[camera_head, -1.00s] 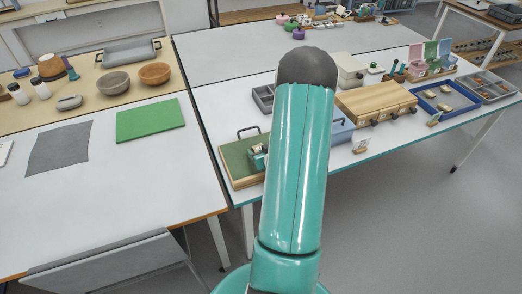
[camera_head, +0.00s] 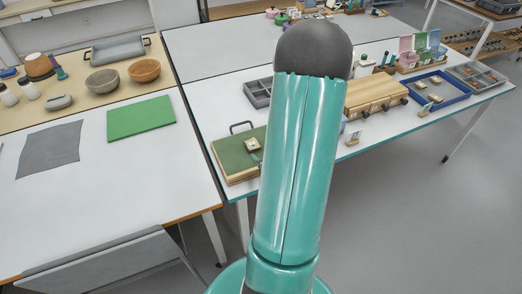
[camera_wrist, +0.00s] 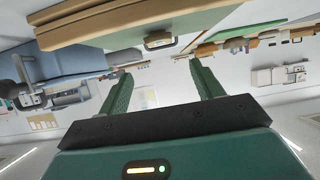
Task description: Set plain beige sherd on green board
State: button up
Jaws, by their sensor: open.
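The bright green board (camera_head: 141,118) lies flat and bare on the white table at the left. A small beige piece (camera_head: 252,144) sits on a wooden case with a dark green top (camera_head: 230,153) on the right-hand table. I cannot tell for certain whether this piece is the plain beige sherd. My gripper (camera_wrist: 161,72) shows in the wrist view with its two green fingers apart and nothing between them. In the head view my arm hides the gripper and part of the right-hand table.
A grey cloth (camera_head: 50,149) lies left of the board, with bowls (camera_head: 144,71) behind. On the right-hand table are a wooden box (camera_head: 374,97) and a blue tray (camera_head: 457,97) holding small beige pieces. A grey chair (camera_head: 105,262) stands in front of the left table.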

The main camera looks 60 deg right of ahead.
jog(key=w+a+r+n+g+y, duration=0.1)
jog(key=w+a+r+g, duration=0.1)
jog(key=w+a+r, duration=0.45)
jog(key=w+a+r+n+g, duration=0.15)
jog(key=w+a+r, duration=0.25)
jog(key=a+r, duration=0.4)
jog(key=s+a+r+n+y, duration=0.1)
jog(key=s+a+r, duration=0.2)
jog(key=a, duration=0.4)
jog(key=s+a+r+n+g+y, duration=0.1)
jog(key=s+a+r, duration=0.3)
jog(key=a, duration=0.4)
jog(key=s+a+r+n+g+y, duration=0.1)
jog(key=s+a+r+y, duration=0.2)
jog(key=a, duration=0.5)
jog(key=shift+v, duration=0.95)
jog(key=shift+s+d, duration=0.1)
jog(key=shift+d, duration=0.05)
